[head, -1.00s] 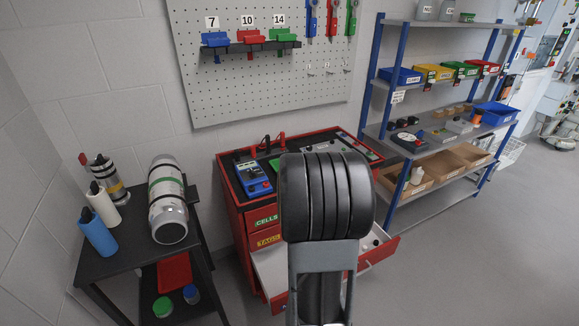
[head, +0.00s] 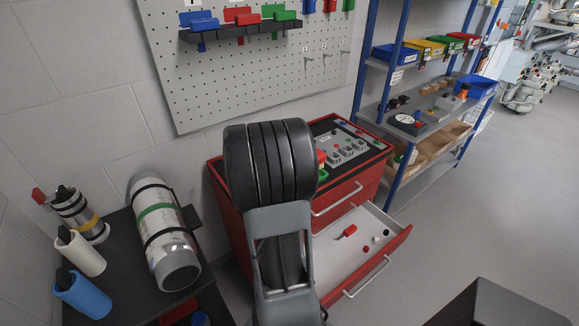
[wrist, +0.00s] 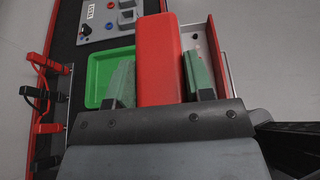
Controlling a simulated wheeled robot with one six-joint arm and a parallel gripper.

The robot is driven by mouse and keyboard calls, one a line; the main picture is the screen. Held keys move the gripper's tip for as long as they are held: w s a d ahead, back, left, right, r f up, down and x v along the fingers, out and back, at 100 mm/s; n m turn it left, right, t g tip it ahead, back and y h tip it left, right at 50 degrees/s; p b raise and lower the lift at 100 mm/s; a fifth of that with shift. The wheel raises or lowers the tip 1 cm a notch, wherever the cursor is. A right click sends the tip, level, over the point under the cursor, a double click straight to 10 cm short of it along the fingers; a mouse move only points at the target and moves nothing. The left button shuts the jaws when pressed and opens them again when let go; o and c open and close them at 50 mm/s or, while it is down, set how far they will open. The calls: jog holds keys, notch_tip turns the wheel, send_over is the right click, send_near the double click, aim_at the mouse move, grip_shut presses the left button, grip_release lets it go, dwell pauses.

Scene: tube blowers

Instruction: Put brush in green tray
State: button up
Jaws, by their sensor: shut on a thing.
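My gripper (wrist: 155,85) shows in the wrist view, its two green fingers shut on the sides of a long red block (wrist: 160,50), which I take to be the brush's handle. No bristles are visible. The green tray (wrist: 97,98) lies on the dark top of the red cabinet, just left of the held brush in the wrist view. The brush appears above the cabinet, near the tray's right edge; its height cannot be told. In the head view my own arm hides the gripper and most of the tray area.
The cabinet's drawer (head: 375,228) is open, with small red, white and dark items inside. Red and black clips (wrist: 40,95) line the cabinet's left edge in the wrist view. A dark side table (head: 120,290) with a metal cylinder (head: 155,215) stands left; shelves stand right.

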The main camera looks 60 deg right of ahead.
jog(key=w+d+f+p, duration=0.1)
jog(key=w+d+f, duration=0.7)
jog(key=d, duration=0.1)
jog(key=shift+w+f+p, duration=0.3)
jog(key=shift+f+p, duration=0.05)
jog(key=shift+p, duration=0.05)
jog(key=shift+w+d+f, duration=0.15)
jog(key=shift+d+f, duration=0.05)
jog(key=shift+f, duration=1.75)
jog(key=shift+f, duration=0.15)
jog(key=shift+f, duration=0.15)
jog(key=o, duration=0.9)
jog(key=shift+o, duration=0.2)
